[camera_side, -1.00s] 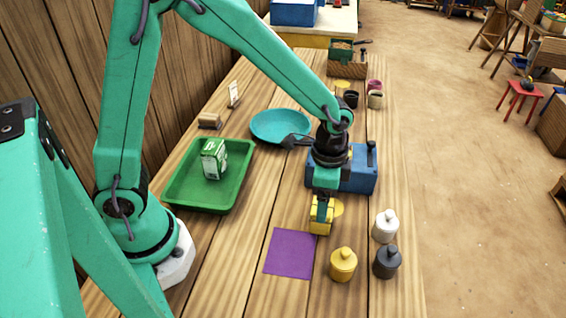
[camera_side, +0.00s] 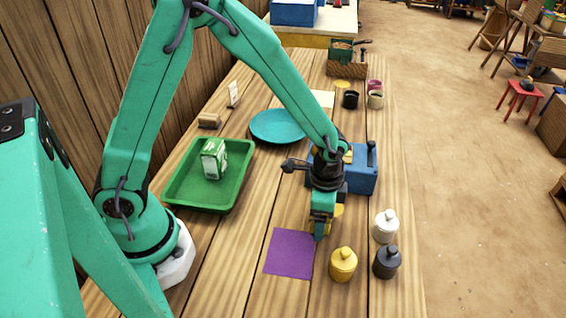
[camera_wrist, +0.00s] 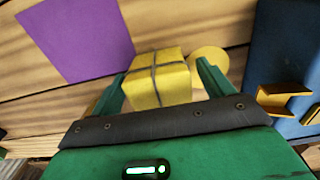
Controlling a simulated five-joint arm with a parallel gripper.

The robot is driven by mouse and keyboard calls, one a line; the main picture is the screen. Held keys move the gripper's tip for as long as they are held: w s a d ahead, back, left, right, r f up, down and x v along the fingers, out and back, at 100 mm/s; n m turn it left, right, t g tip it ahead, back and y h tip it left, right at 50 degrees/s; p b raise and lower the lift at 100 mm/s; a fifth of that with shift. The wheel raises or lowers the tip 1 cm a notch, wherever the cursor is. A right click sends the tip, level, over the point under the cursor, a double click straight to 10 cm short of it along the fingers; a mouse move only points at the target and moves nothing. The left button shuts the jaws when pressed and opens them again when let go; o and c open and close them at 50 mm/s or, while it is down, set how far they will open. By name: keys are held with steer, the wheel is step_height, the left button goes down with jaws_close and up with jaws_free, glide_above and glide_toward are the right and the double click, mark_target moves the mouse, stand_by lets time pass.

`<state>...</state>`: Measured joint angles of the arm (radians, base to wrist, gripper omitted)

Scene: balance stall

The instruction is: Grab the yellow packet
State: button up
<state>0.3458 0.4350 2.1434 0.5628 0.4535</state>
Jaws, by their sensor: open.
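The yellow packet (camera_wrist: 157,78), a small block with dark bands crossing over it, sits between the two green fingers of my gripper in the wrist view. My gripper (camera_side: 320,228) points down at the table and is open around the packet. I cannot tell whether either finger touches it. In the side view the gripper hides most of the packet.
A purple square (camera_side: 290,253) lies left of the gripper. A yellow jar (camera_side: 343,264), a white jar (camera_side: 386,225) and a dark jar (camera_side: 387,261) stand close right. A blue box (camera_side: 362,170) stands behind. A green tray (camera_side: 236,190) holds a green-white carton (camera_side: 213,158).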

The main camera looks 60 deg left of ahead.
steer(key=shift+c, duration=0.4)
steer(key=c, duration=1.1)
steer(key=shift+r, duration=0.1)
steer(key=shift+r, duration=0.65)
steer(key=r, duration=0.3)
steer(key=shift+s+d, duration=0.2)
steer(key=shift+d, duration=0.05)
steer(key=s+d+r, duration=0.6)
steer(key=s+d, duration=0.1)
steer(key=s, duration=0.1)
steer(key=shift+s+r, duration=0.25)
steer(key=shift+s, duration=0.1)
